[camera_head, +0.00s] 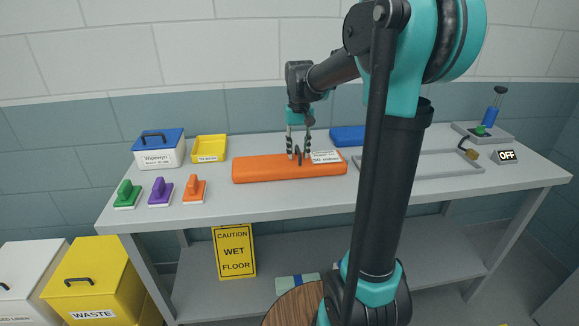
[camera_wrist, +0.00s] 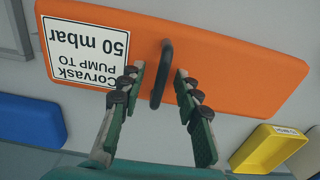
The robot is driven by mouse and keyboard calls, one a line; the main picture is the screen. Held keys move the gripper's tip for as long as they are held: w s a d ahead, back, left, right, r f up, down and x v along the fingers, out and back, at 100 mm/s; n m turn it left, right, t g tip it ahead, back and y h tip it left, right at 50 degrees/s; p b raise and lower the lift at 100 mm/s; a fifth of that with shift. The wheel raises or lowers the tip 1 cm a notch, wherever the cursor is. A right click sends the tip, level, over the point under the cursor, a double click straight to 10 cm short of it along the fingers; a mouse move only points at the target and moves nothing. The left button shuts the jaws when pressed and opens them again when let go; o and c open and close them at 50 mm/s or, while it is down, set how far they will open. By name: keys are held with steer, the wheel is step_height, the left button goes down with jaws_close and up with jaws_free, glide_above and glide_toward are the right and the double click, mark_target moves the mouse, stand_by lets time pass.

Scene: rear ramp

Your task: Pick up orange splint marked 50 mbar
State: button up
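The orange splint (camera_head: 265,168) lies flat on the grey table, long side running left to right. Its white label reads "50 mbar" in the head view (camera_head: 326,157) and, upside down, in the wrist view (camera_wrist: 88,45). A dark loop handle (camera_wrist: 162,75) stands up from the middle of the splint (camera_wrist: 230,50). My gripper (camera_head: 298,154) is above the splint, pointing down. In the wrist view my gripper (camera_wrist: 160,78) is open, one finger on each side of the handle, with gaps visible between fingers and handle.
A blue splint-like block (camera_head: 347,135) lies behind, right of my gripper. A yellow tray (camera_head: 210,148) and a blue-lidded box (camera_head: 159,150) stand to the left. Green, purple and orange brushes (camera_head: 161,193) sit front left. A grey frame tray (camera_head: 452,165) lies to the right.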

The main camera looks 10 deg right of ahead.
steer(key=shift+c, duration=0.6)
jaws_close()
